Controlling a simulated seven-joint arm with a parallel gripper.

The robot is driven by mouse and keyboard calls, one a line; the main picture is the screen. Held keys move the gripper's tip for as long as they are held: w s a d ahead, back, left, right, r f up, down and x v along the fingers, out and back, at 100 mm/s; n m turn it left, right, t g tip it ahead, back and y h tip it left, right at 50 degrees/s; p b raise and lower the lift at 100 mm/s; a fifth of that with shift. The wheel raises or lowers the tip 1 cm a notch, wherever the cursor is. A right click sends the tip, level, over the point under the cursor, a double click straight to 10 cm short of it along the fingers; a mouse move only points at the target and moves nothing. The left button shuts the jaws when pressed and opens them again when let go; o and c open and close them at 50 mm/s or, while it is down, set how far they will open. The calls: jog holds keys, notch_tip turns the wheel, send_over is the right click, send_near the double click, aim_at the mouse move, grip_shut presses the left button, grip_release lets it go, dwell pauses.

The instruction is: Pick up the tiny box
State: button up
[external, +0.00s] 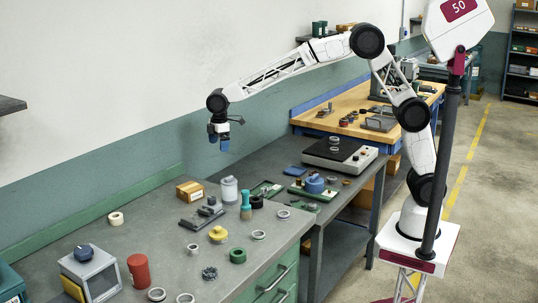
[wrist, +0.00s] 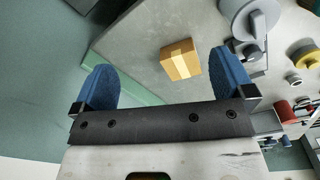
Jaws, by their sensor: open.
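The tiny box (external: 190,191) is a small brown cardboard box on the grey workbench, near the wall side at the bench's far end. In the wrist view the box (wrist: 180,60) shows a lighter tape strip and lies beyond the fingertips, nearer the right finger. My gripper (external: 219,141) is above the bench, up and to the right of the box in the external view. In the wrist view my gripper (wrist: 168,80) has its two blue fingers wide apart with nothing between them.
A grey-white canister (external: 229,190) stands right of the box, with dark grey blocks (external: 201,217) in front. A teal-handled brush (external: 246,206), a yellow part (external: 218,233) and several rings are nearby. A white roll (external: 116,218) lies left. A green ledge (external: 110,208) runs along the wall.

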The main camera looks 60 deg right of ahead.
aim_at(190, 186)
jog(key=w+a+f+n, duration=0.1)
jog(key=a+f, duration=0.2)
jog(key=a, duration=0.2)
jog(key=w+a+f+n, duration=0.1)
jog(key=a+f, duration=0.2)
jog(key=a, duration=0.2)
jog(key=w+a+f+n, duration=0.1)
jog(key=w+a+f, duration=0.1)
jog(key=a+f, duration=0.2)
jog(key=shift+w+a+g, duration=0.1)
jog(key=shift+a+g, duration=0.2)
jog(key=shift+a, duration=0.2)
jog(key=shift+f, duration=0.2)
jog(key=shift+f, duration=1.15)
jog(key=shift+f, duration=0.15)
jog(key=shift+d+f, duration=0.15)
jog(key=shift+f, duration=2.3)
jog(key=c, duration=0.7)
